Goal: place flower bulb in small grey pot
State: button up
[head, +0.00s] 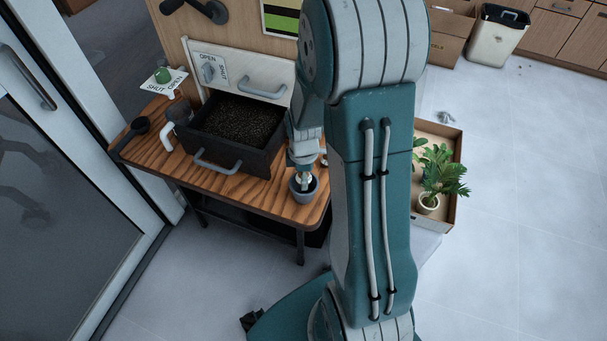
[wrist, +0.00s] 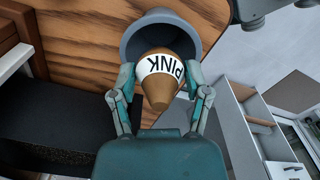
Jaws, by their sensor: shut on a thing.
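The flower bulb (wrist: 164,84) is brown with a white band reading "PINK". In the wrist view my gripper (wrist: 161,82) is shut on it, one finger on each side. The bulb is at the mouth of the small grey pot (wrist: 134,40), overlapping its opening. In the head view the grey pot (head: 303,189) stands near the front right corner of the wooden table, with my gripper (head: 303,176) right above it and the bulb's pale band just showing. Whether the bulb touches the pot's inside is hidden.
A black bin of dark soil (head: 238,120) with a handle stands on the wooden table (head: 212,192), left of the pot. A glass door stands at the left.

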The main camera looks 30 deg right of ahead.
jog(key=shift+f, duration=0.55)
jog(key=o, duration=1.1)
jog(key=shift+r, duration=0.15)
notch_tip(320, 180, up, 13)
jog(key=shift+f, duration=0.1)
jog(key=shift+s+a+r+m+t, duration=0.95)
jog(key=shift+s+a+r+m, duration=0.85)
jog(key=shift+s+r+m, duration=0.45)
jog(key=shift+s+a+r+m+t, duration=0.9)
jog(key=shift+s+a+r+m, duration=1)
jog(key=shift+r, duration=0.7)
jog(key=shift+s+a+r+m+t, duration=0.95)
jog(key=shift+s+a+r+m, duration=0.75)
jog(key=shift+s+r+m, duration=0.6)
jog(key=shift+w+r, duration=0.1)
jog(key=shift+w, duration=0.05)
